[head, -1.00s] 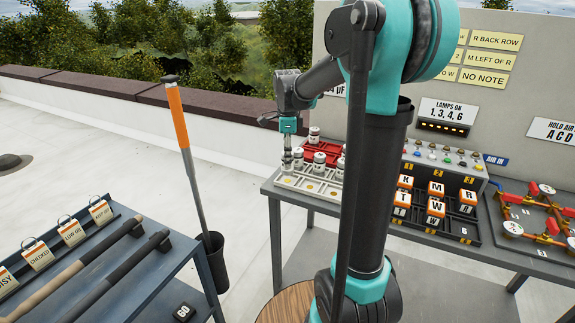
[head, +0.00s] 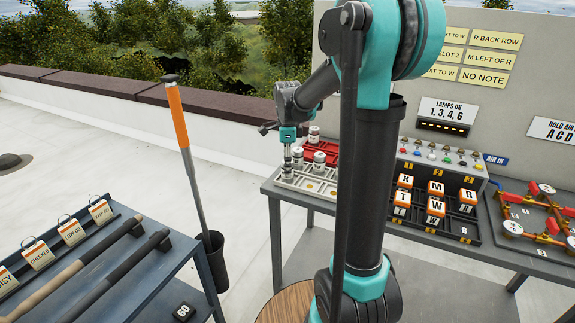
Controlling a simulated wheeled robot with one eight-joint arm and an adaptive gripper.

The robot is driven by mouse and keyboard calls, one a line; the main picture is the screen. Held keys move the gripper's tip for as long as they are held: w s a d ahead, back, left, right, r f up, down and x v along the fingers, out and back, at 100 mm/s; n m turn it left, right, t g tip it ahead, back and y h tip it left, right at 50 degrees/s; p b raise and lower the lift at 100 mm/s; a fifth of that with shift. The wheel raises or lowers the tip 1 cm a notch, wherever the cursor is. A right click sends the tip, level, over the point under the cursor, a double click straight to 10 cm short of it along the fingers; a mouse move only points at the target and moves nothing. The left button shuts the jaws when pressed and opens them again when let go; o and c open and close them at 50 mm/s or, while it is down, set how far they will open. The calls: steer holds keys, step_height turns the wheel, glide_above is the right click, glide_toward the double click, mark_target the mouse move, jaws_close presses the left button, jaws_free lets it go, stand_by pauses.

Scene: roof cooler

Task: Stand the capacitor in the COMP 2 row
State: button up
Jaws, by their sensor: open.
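My gripper (head: 287,175) points straight down at the left end of a pale slotted tray (head: 312,184) on the far bench. Its jaws are open, but the fingers are small in the picture. Silver capacitor cans with pale tops stand there: one (head: 298,158) is right beside my gripper, and another (head: 319,161) is to its right. A third can (head: 314,135) stands farther back by a red tray (head: 325,150). I cannot tell whether anything is between the fingers. Row labels such as COMP 2 are not readable. My arm hides the tray's right part.
To the right are a black rack of orange lettered blocks (head: 436,205), a switch box (head: 445,165) and a red valve assembly (head: 535,212). A left bench (head: 100,270) holds tags and long-handled tools. An orange-handled pole (head: 178,115) stands in a black bin (head: 214,262).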

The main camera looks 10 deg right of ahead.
steer(key=shift+r, duration=0.15)
step_height(320, 180, up, 12)
steer(key=s+d+f+n, duration=0.1)
steer(key=s+f+n, duration=0.2)
steer(key=f, duration=0.1)
steer(key=s+f+n+t, duration=0.1)
steer(key=s+f+n, duration=0.2)
steer(key=s+f, duration=0.1)
steer(key=s+d+f+n+t, duration=0.1)
steer(key=s+f+n, duration=0.2)
steer(key=f+n, duration=0.1)
steer(key=shift+s+d, duration=0.2)
steer(key=shift+d, duration=0.1)
steer(key=s+d+f+n+t, duration=0.1)
steer(key=s+f+n+t, duration=0.1)
steer(key=s+f+n, duration=0.7)
steer(key=s+f, duration=0.1)
steer(key=s, duration=0.1)
steer(key=shift+s+d+n, duration=0.25)
steer(key=shift+s+n, duration=0.05)
steer(key=shift+n, duration=0.1)
